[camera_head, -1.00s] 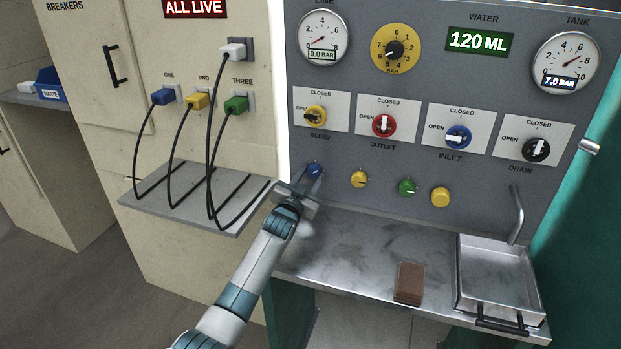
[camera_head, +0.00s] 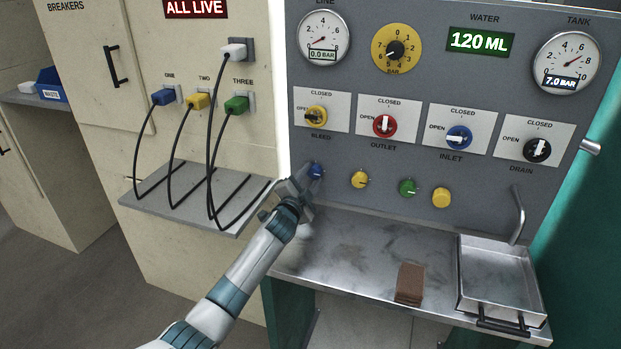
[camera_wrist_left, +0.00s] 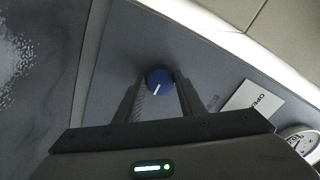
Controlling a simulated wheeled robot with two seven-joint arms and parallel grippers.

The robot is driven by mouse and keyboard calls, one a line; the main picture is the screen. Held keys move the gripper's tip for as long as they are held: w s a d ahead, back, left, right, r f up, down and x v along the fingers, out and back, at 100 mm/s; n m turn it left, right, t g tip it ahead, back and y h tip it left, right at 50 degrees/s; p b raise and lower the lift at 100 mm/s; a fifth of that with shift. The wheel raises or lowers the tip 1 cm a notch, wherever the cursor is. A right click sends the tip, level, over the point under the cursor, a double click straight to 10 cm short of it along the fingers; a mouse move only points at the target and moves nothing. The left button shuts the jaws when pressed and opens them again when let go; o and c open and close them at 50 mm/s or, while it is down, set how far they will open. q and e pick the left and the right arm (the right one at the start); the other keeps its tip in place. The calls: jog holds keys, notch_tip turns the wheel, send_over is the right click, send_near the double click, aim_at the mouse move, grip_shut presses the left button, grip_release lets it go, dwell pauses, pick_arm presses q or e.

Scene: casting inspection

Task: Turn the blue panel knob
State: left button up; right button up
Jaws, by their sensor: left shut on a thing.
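The small blue panel knob (camera_head: 316,171) is at the left end of the lower row on the grey panel, below the bleed valve. It also shows in the left wrist view (camera_wrist_left: 159,78), round, with a white pointer line. My left gripper (camera_head: 306,177) reaches it from the lower left. In the left wrist view its two fingers (camera_wrist_left: 159,92) stand on either side of the knob, shut on it. The fingers hide part of the knob in the head view. My right gripper is not in view.
A yellow knob (camera_head: 360,179), a green knob (camera_head: 408,188) and a yellow button (camera_head: 441,197) sit to the right. Below are a metal bench (camera_head: 350,250), a brown block (camera_head: 410,283) and a sink tray (camera_head: 460,290). A cable shelf (camera_head: 190,200) stands close on the left.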

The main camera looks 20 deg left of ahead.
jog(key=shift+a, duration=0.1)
pick_arm(q)
jog(key=o, duration=1)
jog(key=shift+o, duration=0.2)
jog(key=shift+s, duration=0.1)
jog(key=shift+s+f, duration=0.1)
jog(key=shift+s, duration=0.7)
jog(key=s+b, duration=0.2)
jog(key=s, duration=1.3)
jog(key=shift+s+a+b, duration=0.3)
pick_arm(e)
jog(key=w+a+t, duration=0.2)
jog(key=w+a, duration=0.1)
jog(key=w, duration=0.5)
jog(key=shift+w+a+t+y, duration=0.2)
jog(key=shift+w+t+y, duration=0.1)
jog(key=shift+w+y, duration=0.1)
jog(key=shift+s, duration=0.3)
